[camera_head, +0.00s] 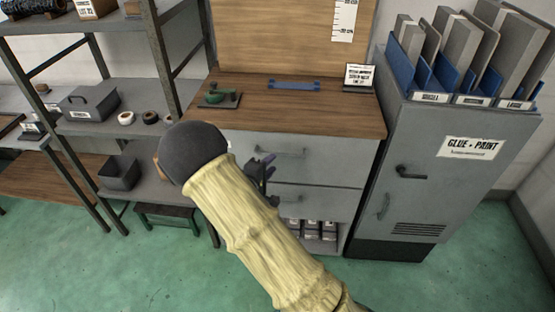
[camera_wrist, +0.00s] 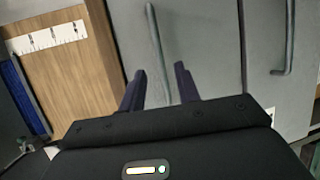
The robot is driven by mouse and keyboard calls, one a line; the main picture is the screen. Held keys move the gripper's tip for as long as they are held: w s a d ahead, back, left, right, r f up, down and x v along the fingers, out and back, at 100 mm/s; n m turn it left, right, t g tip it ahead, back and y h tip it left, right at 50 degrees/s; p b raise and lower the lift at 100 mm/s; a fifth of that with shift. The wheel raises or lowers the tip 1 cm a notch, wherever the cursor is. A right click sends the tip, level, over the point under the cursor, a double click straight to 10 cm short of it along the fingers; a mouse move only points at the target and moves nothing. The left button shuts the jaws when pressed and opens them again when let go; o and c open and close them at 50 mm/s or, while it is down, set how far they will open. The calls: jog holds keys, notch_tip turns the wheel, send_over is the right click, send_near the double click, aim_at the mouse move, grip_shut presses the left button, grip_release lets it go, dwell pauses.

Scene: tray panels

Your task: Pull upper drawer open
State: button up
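The grey drawer unit has an upper drawer (camera_head: 325,160) with a bar handle (camera_head: 285,152), closed under the wooden worktop. In the wrist view the handle (camera_wrist: 155,40) runs lengthwise between the two dark fingers of my gripper (camera_wrist: 160,85). The fingers are apart, one on each side of the bar; I cannot tell whether they touch it or how deep they reach. In the head view my gripper (camera_head: 268,163) is at the left part of the handle, partly hidden by my arm. A lower drawer (camera_head: 325,202) is below, and its handle (camera_wrist: 288,40) shows in the wrist view.
A grey glue and paint cabinet (camera_head: 440,190) stands close on the right. A metal shelf rack (camera_head: 120,135) stands on the left. The worktop (camera_head: 310,110) holds a green tool (camera_head: 217,97) and a blue bar (camera_head: 293,85). Green floor in front is clear.

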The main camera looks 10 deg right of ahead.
aim_at(278, 158)
jog(key=x, duration=0.5)
jog(key=shift+w+d, duration=0.1)
grip_shut()
